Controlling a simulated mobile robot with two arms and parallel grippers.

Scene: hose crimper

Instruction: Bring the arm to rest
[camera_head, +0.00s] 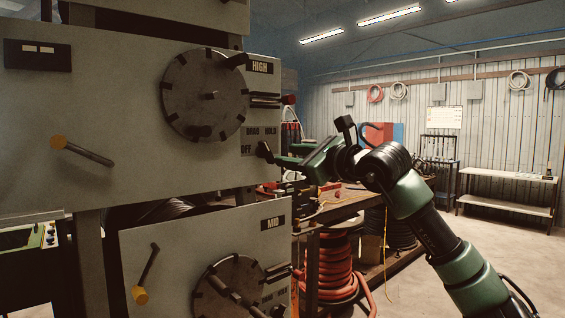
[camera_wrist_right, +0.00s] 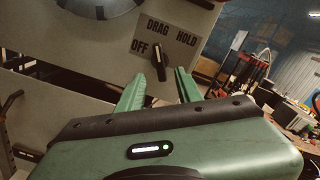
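My right gripper (camera_head: 277,156) comes in from the right in the head view, with its fingers at the edge of the upper grey panel (camera_head: 110,120). In the right wrist view the gripper (camera_wrist_right: 159,74) is open. Its two green fingers stand apart with nothing gripped between them. The small black selector knob (camera_wrist_right: 158,62) is just beyond the gap between the fingertips; it also shows in the head view (camera_head: 264,151). Labels OFF, DRAG and HOLD surround the knob. I cannot tell whether a finger touches it. My left gripper is not in view.
A round dial (camera_head: 211,95) marked HIGH is on the upper panel, and a MID panel (camera_head: 180,245) stands below. A workbench (camera_head: 345,208) with a red hose coil (camera_head: 335,265) beneath is behind my right arm. Open floor (camera_head: 475,245) lies to the right.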

